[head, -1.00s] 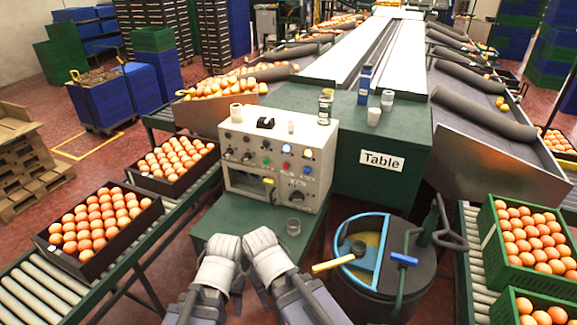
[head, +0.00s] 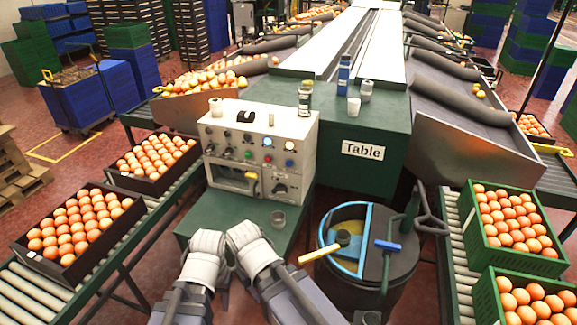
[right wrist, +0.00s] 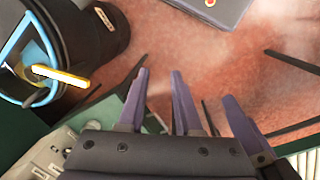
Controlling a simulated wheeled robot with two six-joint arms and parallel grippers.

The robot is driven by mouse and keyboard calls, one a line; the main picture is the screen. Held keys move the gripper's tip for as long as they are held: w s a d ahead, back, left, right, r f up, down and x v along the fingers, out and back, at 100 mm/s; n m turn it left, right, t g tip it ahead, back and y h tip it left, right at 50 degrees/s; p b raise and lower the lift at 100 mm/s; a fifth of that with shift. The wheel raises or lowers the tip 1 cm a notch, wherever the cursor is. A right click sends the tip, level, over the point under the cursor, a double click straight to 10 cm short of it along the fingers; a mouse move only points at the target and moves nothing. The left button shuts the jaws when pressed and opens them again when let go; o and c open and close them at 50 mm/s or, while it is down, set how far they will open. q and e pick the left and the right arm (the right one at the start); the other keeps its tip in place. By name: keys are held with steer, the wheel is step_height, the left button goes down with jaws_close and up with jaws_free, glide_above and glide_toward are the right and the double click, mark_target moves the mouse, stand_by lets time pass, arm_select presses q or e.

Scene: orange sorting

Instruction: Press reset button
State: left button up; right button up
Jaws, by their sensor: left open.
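A pale control box (head: 258,150) stands on the green table in the middle of the head view. Its front has black knobs, a red button (head: 267,158), blue and white round lights or buttons (head: 291,145), and a yellow-tipped handle. Its labels are too small to read, so I cannot tell which one is reset. My left gripper (head: 222,286) is mostly hidden under its wrist, in front of the box and apart from it. My right gripper (right wrist: 160,78) shows two purple fingers with an empty gap in the right wrist view. The panel's buttons are well away from both grippers.
A dark round bin (head: 395,270) with a blue rim and yellow handle stands to the right. Trays of oranges (head: 75,226) lie on the left rollers, green crates (head: 470,225) on the right.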

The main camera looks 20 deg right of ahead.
jaws_close()
stand_by(1.4)
